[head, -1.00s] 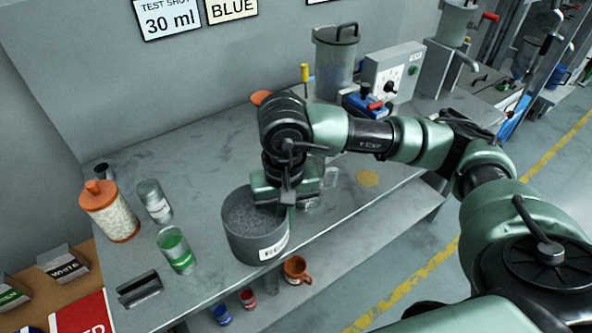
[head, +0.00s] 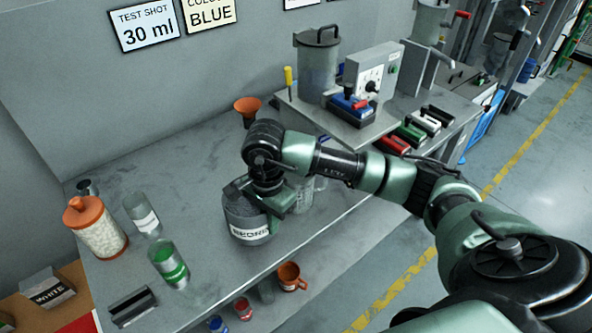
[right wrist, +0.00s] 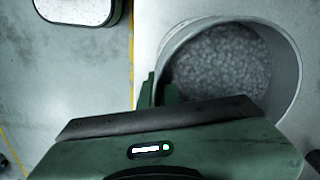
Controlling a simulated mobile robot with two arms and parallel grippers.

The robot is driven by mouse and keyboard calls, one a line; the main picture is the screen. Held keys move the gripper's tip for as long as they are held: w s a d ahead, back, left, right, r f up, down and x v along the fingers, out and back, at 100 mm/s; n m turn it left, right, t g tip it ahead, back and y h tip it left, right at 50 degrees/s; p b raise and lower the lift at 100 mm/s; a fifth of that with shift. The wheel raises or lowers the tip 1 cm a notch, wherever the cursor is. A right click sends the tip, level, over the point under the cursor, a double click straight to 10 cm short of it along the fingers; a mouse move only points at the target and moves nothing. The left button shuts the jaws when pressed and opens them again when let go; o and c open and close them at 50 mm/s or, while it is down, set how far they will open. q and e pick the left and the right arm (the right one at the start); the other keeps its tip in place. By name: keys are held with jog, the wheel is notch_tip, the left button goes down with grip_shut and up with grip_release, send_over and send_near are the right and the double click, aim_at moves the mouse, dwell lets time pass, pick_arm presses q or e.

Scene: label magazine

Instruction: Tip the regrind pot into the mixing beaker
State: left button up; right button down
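The regrind pot (head: 243,218) is a grey round pot with a white label, near the bench's front edge. In the right wrist view the pot (right wrist: 288,62) shows grey granules inside. My right gripper (head: 268,203) is at the pot's rim. In the right wrist view its fingers (right wrist: 160,92) close on the pot's wall, partly hidden by the gripper body. I cannot tell whether the pot's base touches the bench. A clear graduated beaker (head: 303,196), likely the mixing beaker, stands just right of the pot, partly hidden by my arm. My left gripper is not in view.
Left on the bench are an orange-lidded pellet jar (head: 97,228), a clear jar (head: 142,215), a green-banded jar (head: 169,265) and a black-topped block (head: 133,307). An orange funnel (head: 247,108) stands behind.

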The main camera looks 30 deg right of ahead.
jog(key=shift+w+d+r+y+p, duration=0.1)
jog(key=shift+d+r+y+p, duration=0.35)
jog(key=shift+y, duration=0.45)
jog(key=d+r+g+y+p, duration=0.1)
jog(key=d+r+y+p, duration=0.2)
jog(key=r+y, duration=0.3)
notch_tip(320, 180, up, 2)
jog(key=shift+w+r+g+p, duration=0.1)
jog(key=shift+w+g+p, duration=0.3)
jog(key=shift+p, duration=0.25)
jog(key=shift+d+r+y+b, duration=0.1)
jog(key=shift+r+y+b, duration=0.15)
jog(key=shift+y+b, duration=0.3)
jog(key=shift+f+y+b, duration=0.2)
jog(key=shift+y+b, duration=0.55)
jog(key=shift+b, duration=1.3)
jog(key=shift+d+r+g+y+b, duration=0.1)
jog(key=shift+r+g+y+b, duration=0.15)
jog(key=shift+r+y+b, duration=0.6)
jog(key=shift+d+r+g+y+b, duration=0.1)
jog(key=shift+g+y+b, duration=0.3)
jog(key=shift+b, duration=0.95)
dwell(0.8)
